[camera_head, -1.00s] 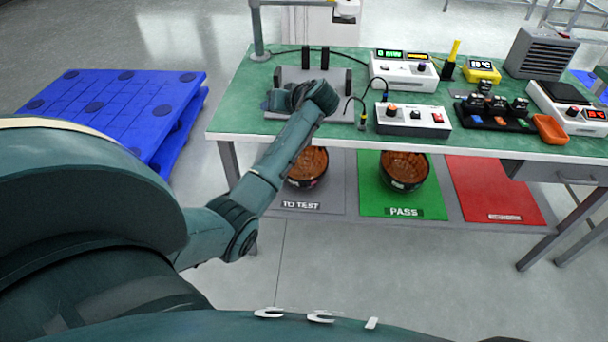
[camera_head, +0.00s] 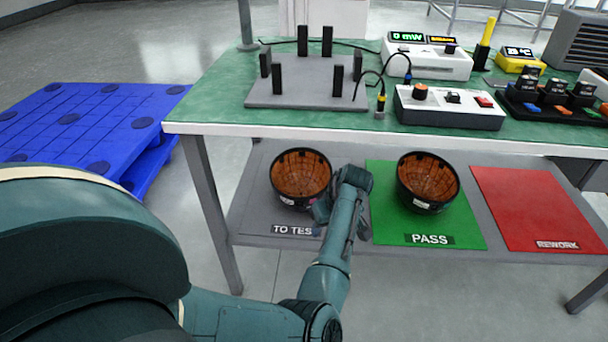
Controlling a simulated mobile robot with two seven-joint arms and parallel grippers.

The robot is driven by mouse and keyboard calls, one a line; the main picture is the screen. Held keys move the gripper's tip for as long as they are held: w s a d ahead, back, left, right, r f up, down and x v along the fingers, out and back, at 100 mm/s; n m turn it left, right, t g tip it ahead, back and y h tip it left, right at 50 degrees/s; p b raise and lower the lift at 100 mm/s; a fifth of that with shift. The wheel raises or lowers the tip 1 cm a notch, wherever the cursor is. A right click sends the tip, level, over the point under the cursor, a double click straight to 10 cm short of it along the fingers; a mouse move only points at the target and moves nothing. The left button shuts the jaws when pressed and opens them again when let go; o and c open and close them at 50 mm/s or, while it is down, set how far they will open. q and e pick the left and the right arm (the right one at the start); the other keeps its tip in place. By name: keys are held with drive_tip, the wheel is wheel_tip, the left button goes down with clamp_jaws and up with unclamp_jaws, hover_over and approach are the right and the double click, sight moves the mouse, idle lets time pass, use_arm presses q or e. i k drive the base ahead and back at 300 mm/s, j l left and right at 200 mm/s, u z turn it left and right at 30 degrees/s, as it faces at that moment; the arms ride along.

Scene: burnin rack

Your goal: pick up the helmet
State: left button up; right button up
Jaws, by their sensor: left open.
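Two dark, bowl-shaped helmets with brown ribbed insides lie open side up on the shelf under the bench. One helmet (camera_head: 300,176) is on the grey TO TEST area, the other helmet (camera_head: 428,182) on the green PASS mat. My left gripper (camera_head: 322,210) is low at the right side of the TO TEST helmet, close to its rim. The wrist hides most of its fingers, and I cannot tell whether they touch the helmet. It is open. My right gripper is not in view.
The green bench top (camera_head: 215,100) overhangs the shelf. On it stand a grey plate with black posts (camera_head: 305,85), a meter (camera_head: 425,60) and a control box (camera_head: 450,107). A red REWORK mat (camera_head: 535,205) is bare. A blue pallet (camera_head: 75,125) stands at left.

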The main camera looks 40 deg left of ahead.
sight(299, 177)
drive_tip(key=i+j, duration=0.75)
drive_tip(key=i, duration=0.15)
